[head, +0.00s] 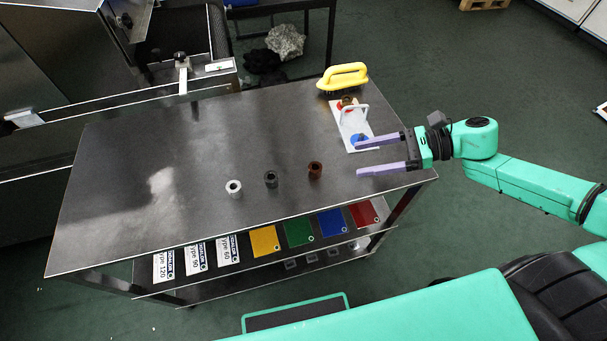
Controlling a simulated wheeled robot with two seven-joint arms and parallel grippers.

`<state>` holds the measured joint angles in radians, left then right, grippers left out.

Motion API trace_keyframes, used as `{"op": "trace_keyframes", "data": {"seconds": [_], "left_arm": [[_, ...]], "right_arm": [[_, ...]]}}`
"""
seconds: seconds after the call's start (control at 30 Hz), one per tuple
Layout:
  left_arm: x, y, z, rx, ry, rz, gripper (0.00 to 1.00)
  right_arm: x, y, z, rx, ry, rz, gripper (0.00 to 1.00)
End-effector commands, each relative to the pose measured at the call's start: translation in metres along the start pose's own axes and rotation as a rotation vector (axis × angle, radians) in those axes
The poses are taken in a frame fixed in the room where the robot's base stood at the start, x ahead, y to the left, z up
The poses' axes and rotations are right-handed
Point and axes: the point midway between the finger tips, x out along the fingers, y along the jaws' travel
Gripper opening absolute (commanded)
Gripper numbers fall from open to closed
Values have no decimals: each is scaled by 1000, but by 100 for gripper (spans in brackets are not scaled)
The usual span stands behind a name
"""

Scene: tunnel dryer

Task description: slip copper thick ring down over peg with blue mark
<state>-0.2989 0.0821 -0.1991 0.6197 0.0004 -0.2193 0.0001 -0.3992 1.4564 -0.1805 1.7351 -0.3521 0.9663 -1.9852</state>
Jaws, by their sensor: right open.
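A brown, copper-like thick ring (315,170) stands on the dark metal table, the rightmost of three short ring shapes in a row. A white board (343,123) lies at the table's right side with a blue mark (360,141) at its near end and a red-orange mark (346,106) at its far end. A brownish thing sits at the red-orange mark, too small to make out. The peg at the blue mark is not clear. My right gripper (359,157) is open and empty, its upper finger over the board's near end, to the right of the brown ring. My left gripper is out of view.
A dark grey ring (271,179) and a pale ring (234,188) stand left of the brown one. A yellow-handled brush (343,76) lies behind the board. The table's left half (130,185) is clear. Coloured plates lie on the shelf below.

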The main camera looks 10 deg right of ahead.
Motion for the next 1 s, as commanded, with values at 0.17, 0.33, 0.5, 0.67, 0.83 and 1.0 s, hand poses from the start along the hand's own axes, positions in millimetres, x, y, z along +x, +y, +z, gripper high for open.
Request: {"op": "trace_keyframes", "data": {"seconds": [0.17,0.33,0.5,0.67,0.83,1.0], "left_arm": [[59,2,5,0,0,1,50],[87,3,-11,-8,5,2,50],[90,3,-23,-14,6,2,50],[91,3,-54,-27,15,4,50],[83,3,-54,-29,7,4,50],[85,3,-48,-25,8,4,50]], "right_arm": [[38,0,-14,-3,0,-1,76],[56,-1,-11,-1,-2,-4,76],[61,-1,-4,3,-2,-6,76],[72,0,-5,-2,-6,-7,76],[94,2,3,1,-8,-5,76],[110,2,0,3,-1,-5,76]]}}
